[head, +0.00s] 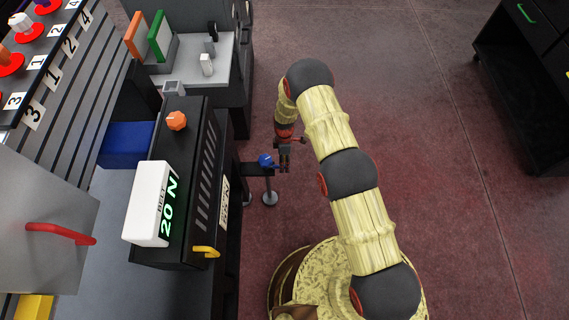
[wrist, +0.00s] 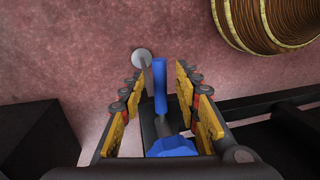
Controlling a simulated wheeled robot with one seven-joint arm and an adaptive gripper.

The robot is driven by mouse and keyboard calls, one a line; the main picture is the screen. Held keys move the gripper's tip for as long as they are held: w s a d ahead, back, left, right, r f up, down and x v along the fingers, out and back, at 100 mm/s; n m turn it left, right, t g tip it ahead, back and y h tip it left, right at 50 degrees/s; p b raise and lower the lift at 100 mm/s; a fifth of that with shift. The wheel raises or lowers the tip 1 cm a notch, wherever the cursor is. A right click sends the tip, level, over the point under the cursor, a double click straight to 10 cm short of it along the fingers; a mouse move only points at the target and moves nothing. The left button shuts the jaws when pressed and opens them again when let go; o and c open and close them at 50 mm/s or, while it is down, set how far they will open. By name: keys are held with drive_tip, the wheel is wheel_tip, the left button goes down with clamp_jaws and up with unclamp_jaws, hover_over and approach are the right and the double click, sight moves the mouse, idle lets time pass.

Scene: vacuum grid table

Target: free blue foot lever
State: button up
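The blue foot lever shows in the wrist view as an upright blue bar (wrist: 160,85) with a faceted blue knob (wrist: 172,147) near the bottom edge. In the head view its blue knob (head: 265,160) sits on a dark bracket at the right side of the bench. My gripper (head: 284,166) is just right of that knob, pointing down. In the wrist view my gripper (wrist: 159,88) is open, with the blue bar between its yellow-padded fingers. Gaps show on both sides of the bar. I cannot tell how deep it sits between them.
A grey round foot (head: 270,198) stands on the floor below the bracket. The black machine (head: 183,215) with a "20 N" display (head: 150,205), an orange knob (head: 176,120) and a yellow handle (head: 206,251) is left. Open red floor (head: 450,200) lies right.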

drive_tip(key=shift+c, duration=0.6)
clamp_jaws()
